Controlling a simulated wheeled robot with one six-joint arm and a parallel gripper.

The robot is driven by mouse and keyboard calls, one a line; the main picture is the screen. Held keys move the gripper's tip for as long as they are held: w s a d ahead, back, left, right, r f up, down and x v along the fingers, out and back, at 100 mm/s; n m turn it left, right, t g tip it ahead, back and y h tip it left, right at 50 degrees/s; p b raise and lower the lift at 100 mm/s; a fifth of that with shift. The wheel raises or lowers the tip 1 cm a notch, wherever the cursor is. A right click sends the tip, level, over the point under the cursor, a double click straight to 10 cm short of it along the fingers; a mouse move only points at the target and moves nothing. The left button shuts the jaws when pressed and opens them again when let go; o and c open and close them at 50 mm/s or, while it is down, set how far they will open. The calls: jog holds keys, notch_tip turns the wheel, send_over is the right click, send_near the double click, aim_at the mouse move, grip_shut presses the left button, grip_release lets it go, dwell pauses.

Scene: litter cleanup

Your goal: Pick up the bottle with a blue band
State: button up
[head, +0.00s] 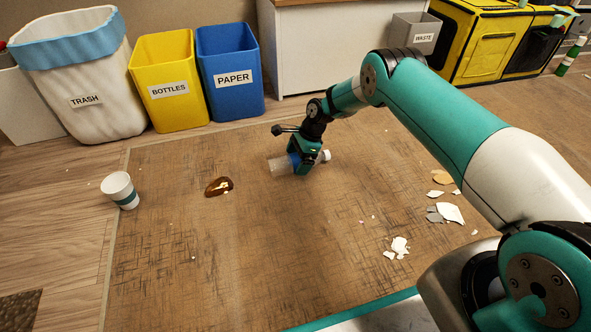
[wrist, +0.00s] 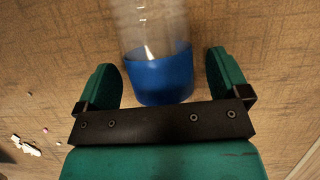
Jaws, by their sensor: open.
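A clear bottle with a blue band (wrist: 160,78) lies on its side on the brown mat. In the head view the bottle (head: 279,166) points its white cap to the right, and my gripper partly hides its middle. My gripper (wrist: 168,82) is open. In the wrist view its two green fingers stand on either side of the blue band, with a visible gap on each side. In the head view my gripper (head: 305,166) is right over the bottle, low near the mat.
A white cup with a green band (head: 121,190) stands at the left. A brown shard (head: 218,187) lies left of the bottle. White fragments (head: 450,212) lie at the right. Trash (head: 85,115), yellow bottles (head: 185,105) and blue paper (head: 246,92) bins stand behind.

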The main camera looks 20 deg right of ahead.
aim_at(297, 155)
jog(key=shift+a+f, duration=0.2)
jog(key=shift+f, duration=0.45)
jog(key=shift+r, duration=0.15)
jog(key=shift+c, duration=0.4)
jog(key=c, duration=0.9)
notch_tip(297, 155, up, 20)
jog(key=p, duration=1.2)
jog(key=shift+p, duration=0.4)
